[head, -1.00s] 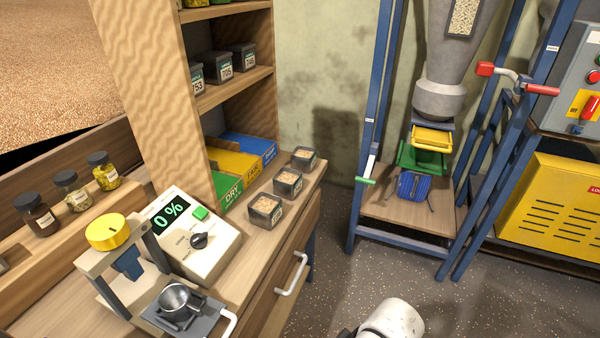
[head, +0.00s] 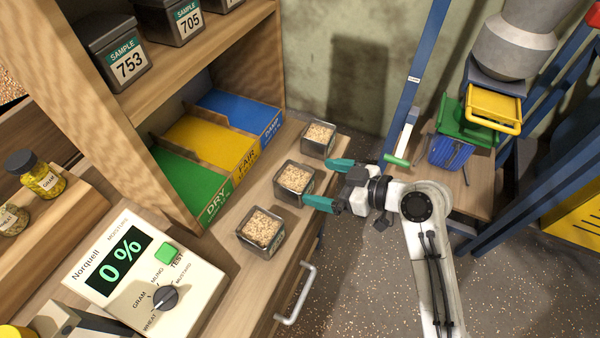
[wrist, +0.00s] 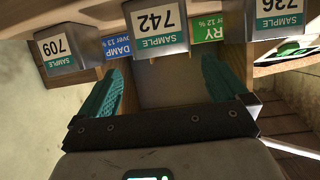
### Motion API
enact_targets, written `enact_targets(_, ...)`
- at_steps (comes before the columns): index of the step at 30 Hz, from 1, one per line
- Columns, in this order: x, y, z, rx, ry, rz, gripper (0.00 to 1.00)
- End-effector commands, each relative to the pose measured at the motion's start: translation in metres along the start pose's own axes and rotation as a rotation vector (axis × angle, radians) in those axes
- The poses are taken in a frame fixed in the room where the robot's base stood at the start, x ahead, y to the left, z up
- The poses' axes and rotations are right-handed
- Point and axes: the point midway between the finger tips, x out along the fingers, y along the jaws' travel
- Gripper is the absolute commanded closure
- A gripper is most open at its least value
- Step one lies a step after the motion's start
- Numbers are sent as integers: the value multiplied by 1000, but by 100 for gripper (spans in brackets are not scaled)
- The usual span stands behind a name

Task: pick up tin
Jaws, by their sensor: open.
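Three open square grey tins filled with grain stand in a row on the bench: a far tin (head: 318,139), a middle tin (head: 294,182) and a near tin (head: 261,231). In the wrist view, upside down, their labels read 709 on the left tin (wrist: 66,47), 742 on the central tin (wrist: 157,27) and 736 on the right tin (wrist: 278,15). My gripper (head: 328,184) is open and empty, with its teal fingers pointing at the middle tin from the right. The central tin lies ahead between the fingers (wrist: 160,76). Contact cannot be told.
Green DRY, yellow FAIR and blue DAMP trays (head: 265,138) lie behind the tins, under a shelf (head: 200,55). A moisture meter (head: 135,265) reading 0 % stands at left. The drawer handle (head: 295,296) sticks out below. Blue elevator posts (head: 415,75) rise at right.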

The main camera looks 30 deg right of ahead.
Motion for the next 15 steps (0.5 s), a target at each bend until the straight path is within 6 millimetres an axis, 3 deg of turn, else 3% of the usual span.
enact_targets(4,23,0,0,1,-1,-2,0)
enact_targets(15,56,-2,5,1,-4,-2,0)
